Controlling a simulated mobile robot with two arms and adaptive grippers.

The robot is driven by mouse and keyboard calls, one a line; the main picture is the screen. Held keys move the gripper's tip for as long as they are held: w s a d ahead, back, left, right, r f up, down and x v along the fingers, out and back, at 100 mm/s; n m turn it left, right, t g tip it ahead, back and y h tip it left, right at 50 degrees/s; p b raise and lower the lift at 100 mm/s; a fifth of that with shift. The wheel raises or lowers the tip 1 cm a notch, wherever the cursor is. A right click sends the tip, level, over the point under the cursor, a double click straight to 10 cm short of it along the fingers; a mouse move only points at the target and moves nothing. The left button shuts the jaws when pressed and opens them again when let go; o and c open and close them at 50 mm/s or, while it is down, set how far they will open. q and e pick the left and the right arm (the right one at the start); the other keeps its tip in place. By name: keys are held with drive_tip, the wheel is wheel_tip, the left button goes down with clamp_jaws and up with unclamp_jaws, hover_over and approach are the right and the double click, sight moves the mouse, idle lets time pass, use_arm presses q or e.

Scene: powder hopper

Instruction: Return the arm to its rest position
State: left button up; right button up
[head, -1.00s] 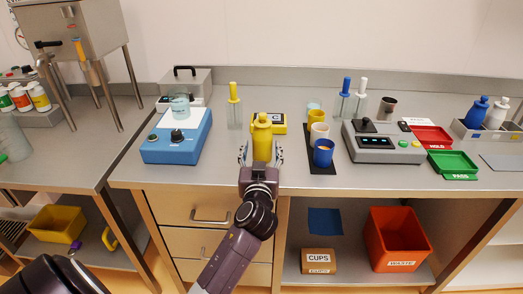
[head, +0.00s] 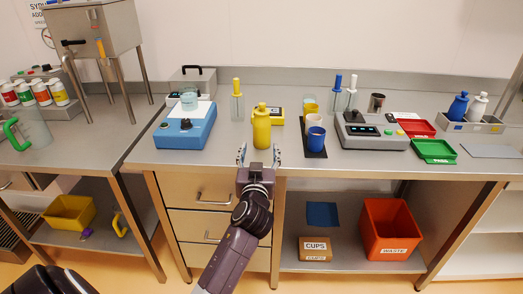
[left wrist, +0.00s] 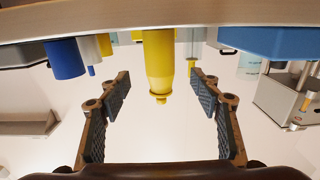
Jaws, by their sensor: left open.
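My left gripper (head: 258,157) is open and empty at the front edge of the bench, its fingers pointing toward a yellow bottle. The yellow bottle (head: 262,128) stands upright on the bench just beyond the fingertips. In the left wrist view, which looks upside down, the yellow bottle (left wrist: 158,62) shows beyond and between the two spread fingers of my left gripper (left wrist: 160,88), with clear gaps on both sides. My right gripper is in neither view.
The blue-based device (head: 185,130) stands left of the bottle. Blue cup (head: 316,138) and other cups stand close on its right. The grey console (head: 370,130) is farther right. An orange waste bin (head: 390,230) sits on the lower shelf.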

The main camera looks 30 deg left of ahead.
use_arm(q)
drive_tip(key=s+d+f+m+g+h, duration=0.1)
drive_tip(key=s+d+f+g+h, duration=0.15)
drive_tip(key=s+f, duration=0.5)
drive_tip(key=s+d+f+m+g+h, duration=0.1)
drive_tip(key=s+d+f+m+g, duration=0.2)
drive_tip(key=s+f, duration=0.4)
drive_tip(key=s+d+f+m+g+h, duration=0.1)
drive_tip(key=s+d+f+g+h, duration=0.2)
drive_tip(key=s, duration=0.4)
drive_tip(key=s+d+f+m+g+h, duration=0.1)
drive_tip(key=s+d+f+m, duration=0.15)
drive_tip(key=s+d, duration=0.4)
drive_tip(key=s+d+f+m+g+h, duration=0.1)
drive_tip(key=s+d+f+g+h, duration=0.2)
drive_tip(key=s, duration=0.5)
wheel_tip(320, 180, down, 25)
drive_tip(key=y, duration=0.2)
drive_tip(key=s+a+f+g, duration=0.2)
drive_tip(key=s+f, duration=1.5)
drive_tip(key=shift+s+f, duration=0.3)
drive_tip(key=shift+s, duration=0.1)
drive_tip(key=shift+s+a+f, duration=0.15)
drive_tip(key=shift+s+a, duration=0.05)
drive_tip(key=shift+s, duration=0.25)
drive_tip(key=shift+c, duration=0.4)
